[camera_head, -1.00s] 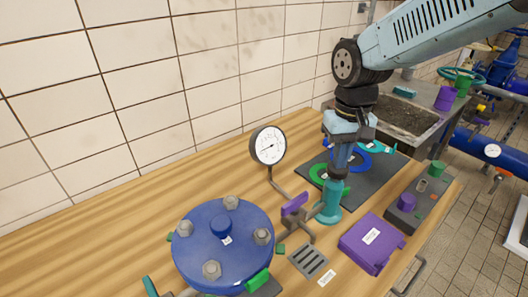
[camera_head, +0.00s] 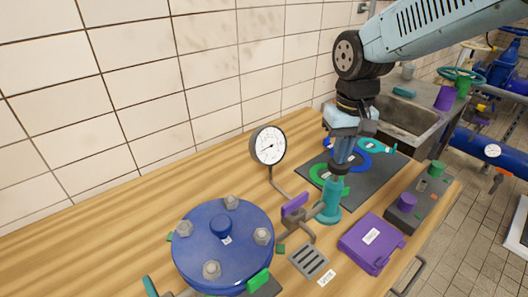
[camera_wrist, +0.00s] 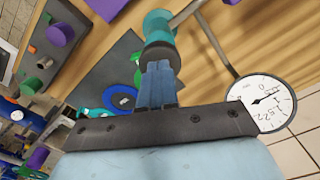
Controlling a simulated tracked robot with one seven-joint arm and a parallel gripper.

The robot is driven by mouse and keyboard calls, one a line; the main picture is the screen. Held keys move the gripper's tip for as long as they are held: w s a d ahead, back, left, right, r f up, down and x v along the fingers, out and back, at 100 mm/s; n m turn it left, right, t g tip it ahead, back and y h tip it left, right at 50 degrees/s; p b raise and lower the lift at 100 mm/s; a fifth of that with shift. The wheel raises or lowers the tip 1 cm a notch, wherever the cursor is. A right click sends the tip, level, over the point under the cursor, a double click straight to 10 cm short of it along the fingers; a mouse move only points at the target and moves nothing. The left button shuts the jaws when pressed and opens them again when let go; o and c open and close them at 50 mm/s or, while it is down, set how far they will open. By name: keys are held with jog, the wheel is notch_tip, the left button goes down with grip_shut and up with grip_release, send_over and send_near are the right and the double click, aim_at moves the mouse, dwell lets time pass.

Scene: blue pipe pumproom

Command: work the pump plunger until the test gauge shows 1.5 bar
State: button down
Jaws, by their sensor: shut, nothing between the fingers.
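The test gauge (camera_head: 268,146) is a round white dial in a dark case on a bent stem. It also shows at the right of the wrist view (camera_wrist: 262,103). Its needle stands off zero, but the exact reading is too small to tell. The teal pump (camera_head: 329,205) stands upright on the bench, right of the gauge. My gripper (camera_head: 341,161) is over the pump, shut, with its blue fingers pointing down. In the wrist view, the fingertips (camera_wrist: 157,64) are at the dark plunger top (camera_wrist: 158,52). Contact is hard to confirm.
A blue bolted vessel (camera_head: 222,245) stands at the front left. A purple-handled valve (camera_head: 295,206) is beside the pump. A purple case (camera_head: 371,243) lies to the right. A dark mat (camera_head: 385,173) with coloured rings lies behind. The bench's left side is clear.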

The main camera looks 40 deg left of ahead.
jog(key=shift+r, duration=3.35)
jog(key=shift+f+n, duration=0.5)
jog(key=shift+n, duration=0.5)
jog(key=shift+f+n, duration=0.5)
jog(key=shift+n, duration=0.5)
jog(key=shift+f+n, duration=0.5)
jog(key=shift+n, duration=0.5)
